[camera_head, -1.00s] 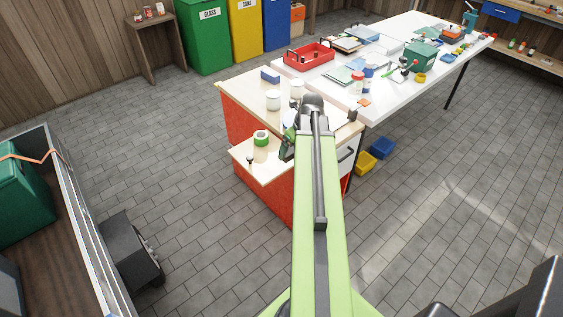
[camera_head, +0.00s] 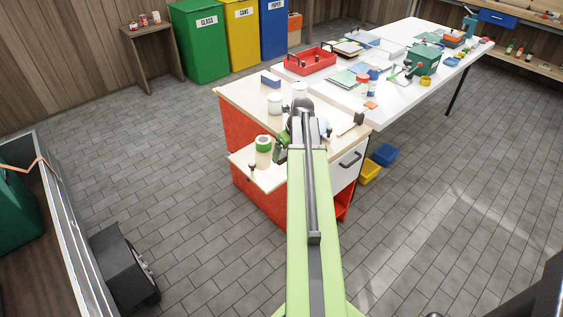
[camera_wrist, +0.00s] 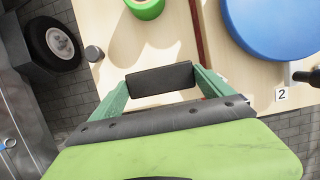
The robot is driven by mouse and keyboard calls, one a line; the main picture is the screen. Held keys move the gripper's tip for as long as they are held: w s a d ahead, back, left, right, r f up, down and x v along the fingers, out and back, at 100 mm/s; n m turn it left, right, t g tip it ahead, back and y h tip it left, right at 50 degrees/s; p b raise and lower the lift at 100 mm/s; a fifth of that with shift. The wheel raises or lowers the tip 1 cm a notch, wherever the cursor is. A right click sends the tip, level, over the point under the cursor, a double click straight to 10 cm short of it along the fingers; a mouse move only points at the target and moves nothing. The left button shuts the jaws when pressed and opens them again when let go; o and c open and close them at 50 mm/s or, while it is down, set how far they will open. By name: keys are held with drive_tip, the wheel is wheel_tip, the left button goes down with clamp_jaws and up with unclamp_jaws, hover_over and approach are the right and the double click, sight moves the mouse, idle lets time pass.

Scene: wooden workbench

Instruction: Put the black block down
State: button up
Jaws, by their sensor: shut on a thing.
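The black block (camera_wrist: 160,78) sits between the two green fingers of my gripper (camera_wrist: 161,88) in the wrist view. The gripper is shut on it, one finger at each end. Behind the block is the light wooden bench top; I cannot tell whether the block touches it. In the head view my gripper (camera_head: 281,150) is mostly hidden by my arm, over the light-topped bench (camera_head: 237,92) with red sides, near its lower left ledge. The block cannot be made out there.
A small grey cylinder (camera_wrist: 94,53) is near the ledge's edge. A blue disc (camera_wrist: 275,25) lies to the right. White jars (camera_head: 275,103) stand farther back. Bare wood lies around the block.

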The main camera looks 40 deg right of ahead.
sight(286, 158)
wheel_tip(286, 158, down, 4)
drive_tip(key=b, duration=0.4)
drive_tip(key=shift+f, duration=0.15)
drive_tip(key=shift+a+r, duration=0.1)
drive_tip(key=shift+r, duration=0.2)
drive_tip(key=shift+f, duration=0.2)
drive_tip(key=o, duration=1.2)
drive_tip(key=shift+r, duration=0.1)
drive_tip(key=p+v, duration=1.1)
drive_tip(key=v, duration=0.1)
drive_tip(key=shift+r+p, duration=0.1)
drive_tip(key=shift+p, duration=0.25)
